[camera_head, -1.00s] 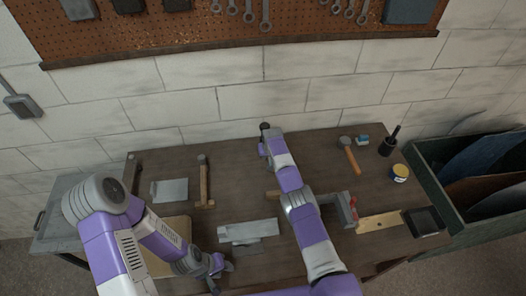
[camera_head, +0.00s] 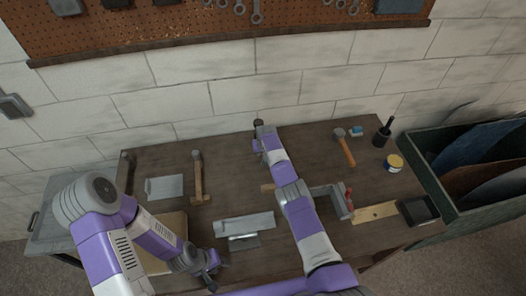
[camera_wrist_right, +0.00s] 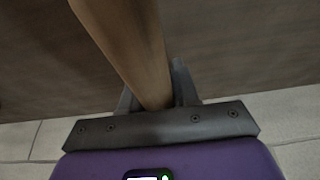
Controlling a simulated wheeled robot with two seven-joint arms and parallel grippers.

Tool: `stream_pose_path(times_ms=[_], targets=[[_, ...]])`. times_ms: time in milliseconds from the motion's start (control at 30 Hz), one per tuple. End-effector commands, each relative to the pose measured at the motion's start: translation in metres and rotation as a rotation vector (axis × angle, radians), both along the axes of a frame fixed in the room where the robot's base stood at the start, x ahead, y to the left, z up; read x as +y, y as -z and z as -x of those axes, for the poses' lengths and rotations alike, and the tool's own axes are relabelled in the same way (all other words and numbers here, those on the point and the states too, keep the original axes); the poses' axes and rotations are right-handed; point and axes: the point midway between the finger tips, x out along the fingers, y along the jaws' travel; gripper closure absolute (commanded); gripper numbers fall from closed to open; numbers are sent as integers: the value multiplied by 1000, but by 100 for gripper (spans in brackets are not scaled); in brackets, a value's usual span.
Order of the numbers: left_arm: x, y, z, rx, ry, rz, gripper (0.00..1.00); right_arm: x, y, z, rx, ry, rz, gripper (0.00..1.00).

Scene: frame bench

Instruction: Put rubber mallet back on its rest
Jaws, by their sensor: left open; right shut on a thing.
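The rubber mallet's wooden handle (camera_wrist_right: 128,45) fills the upper middle of the right wrist view, between the two dark fingers of my right gripper (camera_wrist_right: 158,95), which is shut on it. The mallet's head is out of that view. In the head view my right arm reaches to the back edge of the table, and my right gripper (camera_head: 258,146) is small there with a dark piece at its tip; I cannot tell whether that is the mallet head. My left gripper (camera_head: 211,280) is open and empty over the table's front left. A short wooden piece (camera_head: 267,187) shows beside my right arm, mostly hidden; I cannot tell whether it is the rest.
A hammer (camera_head: 197,172) lies at the left of the brown table (camera_head: 300,150), near a grey plate (camera_head: 165,187). Metal pieces (camera_head: 245,224) lie at the middle front.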

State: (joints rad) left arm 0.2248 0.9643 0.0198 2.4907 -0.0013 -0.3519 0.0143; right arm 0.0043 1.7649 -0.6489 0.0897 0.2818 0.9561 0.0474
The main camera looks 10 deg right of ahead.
Motion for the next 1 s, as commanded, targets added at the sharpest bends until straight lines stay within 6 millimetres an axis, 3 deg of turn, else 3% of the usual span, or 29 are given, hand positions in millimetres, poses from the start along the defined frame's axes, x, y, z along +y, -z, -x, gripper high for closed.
stream_pose_path(times_ms=[1000], targets=[[0, 17, 0, 0, 0, 0, 57, 1, 20, -1, -4, -1, -1, 100]])
